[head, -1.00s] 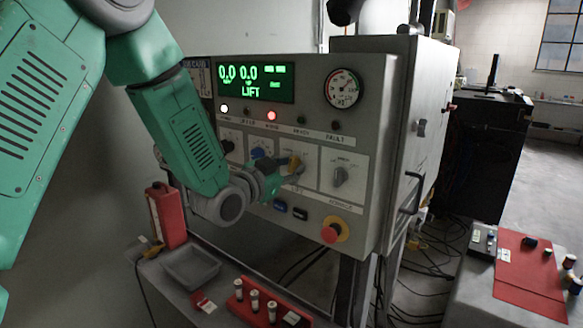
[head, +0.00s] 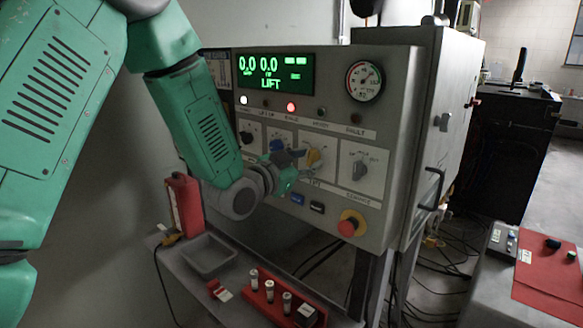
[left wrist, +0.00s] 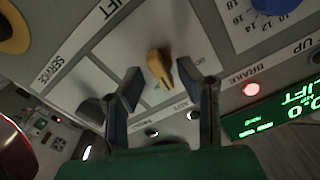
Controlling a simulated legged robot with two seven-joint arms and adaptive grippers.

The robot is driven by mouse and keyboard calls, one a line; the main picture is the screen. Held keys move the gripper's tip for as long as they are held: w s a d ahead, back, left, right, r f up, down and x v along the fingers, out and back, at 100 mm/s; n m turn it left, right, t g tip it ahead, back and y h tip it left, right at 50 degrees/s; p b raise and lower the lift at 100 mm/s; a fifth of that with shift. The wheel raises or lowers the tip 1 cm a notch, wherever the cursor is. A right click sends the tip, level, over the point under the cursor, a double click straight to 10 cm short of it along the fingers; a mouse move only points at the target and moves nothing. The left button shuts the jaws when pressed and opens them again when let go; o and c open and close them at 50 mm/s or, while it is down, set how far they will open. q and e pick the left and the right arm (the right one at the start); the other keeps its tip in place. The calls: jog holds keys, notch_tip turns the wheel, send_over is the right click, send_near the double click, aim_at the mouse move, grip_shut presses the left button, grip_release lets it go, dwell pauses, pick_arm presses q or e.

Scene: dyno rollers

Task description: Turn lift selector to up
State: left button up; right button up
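The lift selector is a yellow-orange knob (head: 314,157) on the grey control panel (head: 330,225). In the left wrist view the yellow knob (left wrist: 160,68) stands on a pale plate beside the word LIFT. My left gripper (head: 296,168) is at the panel just left of this knob in the head view and partly covers the area below it. In the left wrist view my left gripper (left wrist: 170,92) is open, its two dark fingers apart, with the knob between and just beyond the tips. No contact is visible. My right gripper is not in view.
A blue knob (head: 277,147) is left of the selector; a grey knob (head: 360,168) is right. A red stop button (head: 348,226) is below. The lit display (head: 272,73) reads LIFT. A grey tray (head: 208,255) and red battery holder (head: 278,295) are on the lower bench.

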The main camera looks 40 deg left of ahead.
pick_arm(q)
jog(key=s, duration=1)
jog(key=shift+s+a, duration=0.3)
jog(key=shift+a, duration=0.15)
jog(key=w+n+p, duration=0.1)
jog(key=w, duration=0.2)
jog(key=w+n+p, duration=0.1)
jog(key=w+p, duration=0.1)
jog(key=w, duration=0.2)
jog(key=w+n+p, duration=0.1)
jog(key=w, duration=0.3)
jog(key=shift+d+r+p, duration=0.25)
jog(key=shift+d+p, duration=0.1)
jog(key=shift+w, duration=0.5)
jog(key=shift+d, duration=0.1)
